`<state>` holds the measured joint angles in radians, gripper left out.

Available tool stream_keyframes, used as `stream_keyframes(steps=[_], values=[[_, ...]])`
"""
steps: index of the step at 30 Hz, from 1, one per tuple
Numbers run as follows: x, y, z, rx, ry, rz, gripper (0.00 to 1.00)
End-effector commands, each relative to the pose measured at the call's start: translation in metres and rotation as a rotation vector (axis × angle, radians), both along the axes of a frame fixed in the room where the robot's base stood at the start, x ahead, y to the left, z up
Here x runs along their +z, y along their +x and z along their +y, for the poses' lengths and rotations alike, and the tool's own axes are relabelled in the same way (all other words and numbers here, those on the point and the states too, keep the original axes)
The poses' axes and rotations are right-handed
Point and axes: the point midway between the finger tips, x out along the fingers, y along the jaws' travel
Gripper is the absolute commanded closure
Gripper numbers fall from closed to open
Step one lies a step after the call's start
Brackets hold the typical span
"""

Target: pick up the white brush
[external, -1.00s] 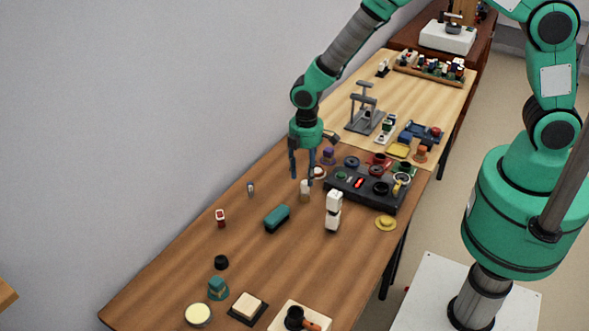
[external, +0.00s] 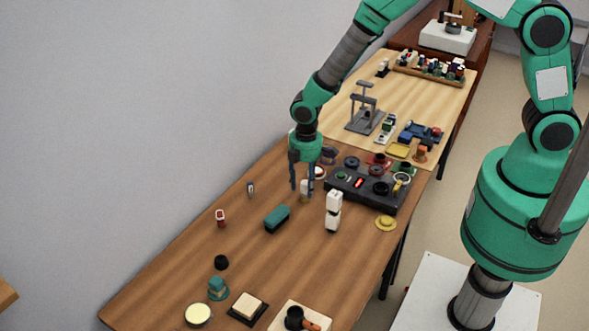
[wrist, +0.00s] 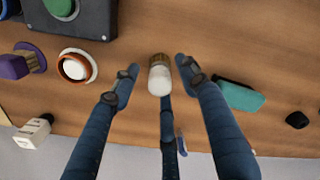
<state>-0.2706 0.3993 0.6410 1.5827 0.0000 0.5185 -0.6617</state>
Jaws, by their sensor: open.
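The white brush (external: 305,186) stands upright on the brown table, with a white top and tan bristles below. In the wrist view the brush (wrist: 160,80) lies between the spread fingertips, seen from above. My gripper (external: 301,182) is over the brush and points down, with its fingers reaching down around it. In the wrist view my gripper (wrist: 157,72) has blue fingers at the left and right of the brush and a third below it in the picture. The fingers are apart, and I see no clear contact with the brush.
A teal block (external: 277,218) lies left of the brush; it also shows in the wrist view (wrist: 238,96). A white and black upright object (external: 333,211) stands close at the right. A black panel (external: 343,193) with round parts is behind it.

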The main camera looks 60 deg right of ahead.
Motion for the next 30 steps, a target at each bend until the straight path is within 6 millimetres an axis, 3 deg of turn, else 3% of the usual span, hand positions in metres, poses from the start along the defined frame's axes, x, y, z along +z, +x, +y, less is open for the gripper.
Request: stream_keyframes(steps=[1, 8, 20, 30], values=[[0.0, 0.0, 0.0, 0.0, 0.0, 0.0, 0.56], [0.0, 0.0, 0.0, 0.0, 0.0, 0.0, 1.0], [0.003, 0.0, 0.0, 0.0, 0.0, -0.001, 1.0], [0.037, 0.001, 0.0, 0.0, 0.0, -0.003, 1.0]])
